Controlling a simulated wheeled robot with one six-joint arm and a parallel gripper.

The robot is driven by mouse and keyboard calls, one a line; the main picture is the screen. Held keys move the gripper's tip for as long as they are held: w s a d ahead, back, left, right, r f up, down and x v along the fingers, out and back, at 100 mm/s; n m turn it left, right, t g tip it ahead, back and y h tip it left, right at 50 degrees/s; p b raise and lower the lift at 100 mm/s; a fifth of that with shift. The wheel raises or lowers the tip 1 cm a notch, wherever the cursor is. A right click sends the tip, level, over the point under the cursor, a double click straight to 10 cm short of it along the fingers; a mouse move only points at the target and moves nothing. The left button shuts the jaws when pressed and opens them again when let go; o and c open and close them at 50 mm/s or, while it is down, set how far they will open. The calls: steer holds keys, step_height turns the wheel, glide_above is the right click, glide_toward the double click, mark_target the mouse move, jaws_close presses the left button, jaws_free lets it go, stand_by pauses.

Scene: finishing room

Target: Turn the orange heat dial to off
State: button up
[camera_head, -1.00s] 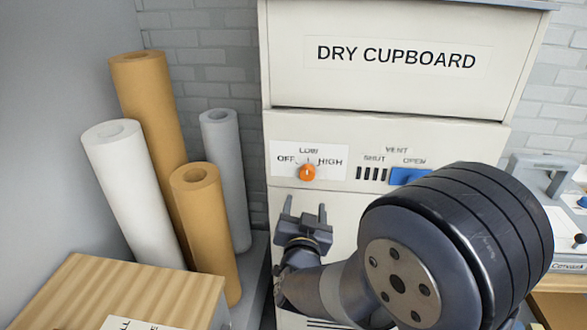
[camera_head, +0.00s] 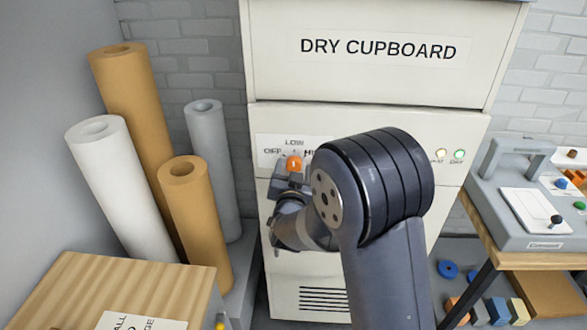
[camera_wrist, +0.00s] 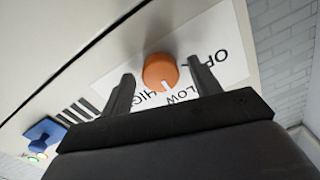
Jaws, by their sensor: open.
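The orange heat dial (camera_head: 294,163) is on the front of the dry cupboard (camera_head: 365,132), over a white label marked OFF, LOW and HIGH. It also shows in the wrist view (camera_wrist: 160,70), where its white mark points roughly at LOW. My gripper (camera_head: 291,176) is just below and in front of the dial in the head view. In the wrist view my gripper (camera_wrist: 160,72) is open, with one finger on each side of the dial and gaps between. I cannot tell how far the fingertips reach around it.
A blue vent slider (camera_wrist: 44,132) sits beside dark slots on the same panel. Several rolls, one a white roll (camera_head: 118,185), stand at left behind a wooden-topped surface (camera_head: 130,285). A bench (camera_head: 530,262) with a grey device (camera_head: 500,205) is at right.

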steer(key=shift+c, duration=0.6)
steer(key=c, duration=0.9)
steer(key=shift+o, duration=0.2)
steer(key=shift+n, duration=0.3)
steer(key=n+b, duration=0.1)
steer(key=n, duration=0.1)
steer(key=shift+n, duration=0.3)
steer(key=n, duration=0.2)
steer(key=shift+n, duration=0.4)
steer(key=n, duration=0.5)
steer(key=shift+r+n+p, duration=0.1)
steer(key=shift+n+p, duration=0.2)
